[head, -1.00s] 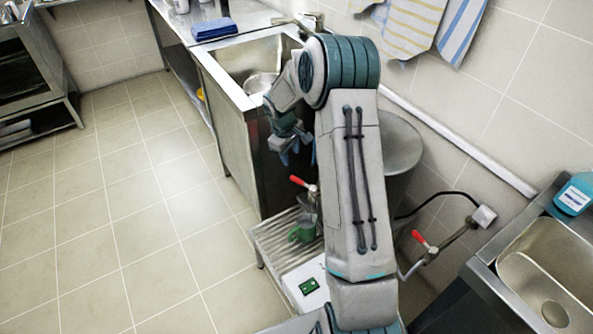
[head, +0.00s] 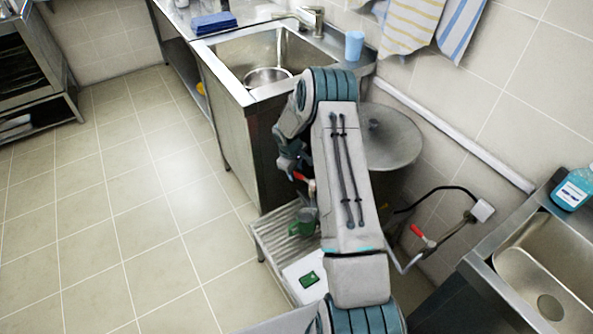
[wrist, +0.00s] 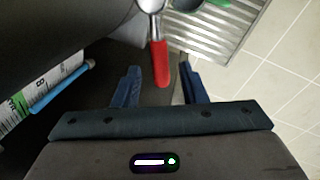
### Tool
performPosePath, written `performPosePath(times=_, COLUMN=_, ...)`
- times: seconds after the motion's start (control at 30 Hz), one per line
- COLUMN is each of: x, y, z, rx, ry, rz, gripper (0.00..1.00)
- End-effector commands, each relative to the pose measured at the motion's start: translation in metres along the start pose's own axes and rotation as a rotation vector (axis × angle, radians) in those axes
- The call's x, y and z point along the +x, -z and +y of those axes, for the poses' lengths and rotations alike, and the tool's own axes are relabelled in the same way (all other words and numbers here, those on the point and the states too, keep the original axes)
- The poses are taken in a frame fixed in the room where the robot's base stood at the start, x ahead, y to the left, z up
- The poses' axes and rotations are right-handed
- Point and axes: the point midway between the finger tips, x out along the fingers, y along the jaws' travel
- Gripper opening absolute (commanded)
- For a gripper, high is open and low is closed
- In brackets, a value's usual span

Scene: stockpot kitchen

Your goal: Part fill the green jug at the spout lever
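The green jug (head: 302,222) stands on the ribbed drain rack (head: 268,236) below the spout, partly covered by my arm. A sliver of the jug shows at the top of the wrist view (wrist: 212,4). The spout lever (head: 301,176) has a red handle and sits just below my gripper (head: 288,164). In the wrist view, my gripper (wrist: 157,74) is open, with two blue fingers apart. The red lever handle (wrist: 160,64) lies between the fingertips in the picture, with no finger visibly pressed on it. Its exact depth is unclear.
A large lidded steel pot (head: 392,138) stands behind my arm. A second red-handled valve (head: 420,236) and pipe are to the right. A sink (head: 250,62) holding a metal pan is at the back. The tiled floor (head: 130,215) to the left is clear.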

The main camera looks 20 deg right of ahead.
Motion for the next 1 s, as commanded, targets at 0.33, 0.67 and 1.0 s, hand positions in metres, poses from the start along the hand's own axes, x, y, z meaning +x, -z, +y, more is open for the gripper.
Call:
performPosePath(times=0.33, x=0.009, y=0.0, z=0.0, rx=0.0, ry=-0.001, rz=0.0, gripper=0.38)
performPosePath(times=0.67, x=0.009, y=0.0, z=0.0, rx=0.0, ry=-0.001, rz=0.0, gripper=0.0)
performPosePath(times=1.0, x=0.018, y=-0.001, z=0.014, rx=0.188, ry=-0.004, rz=-0.039, gripper=0.0)
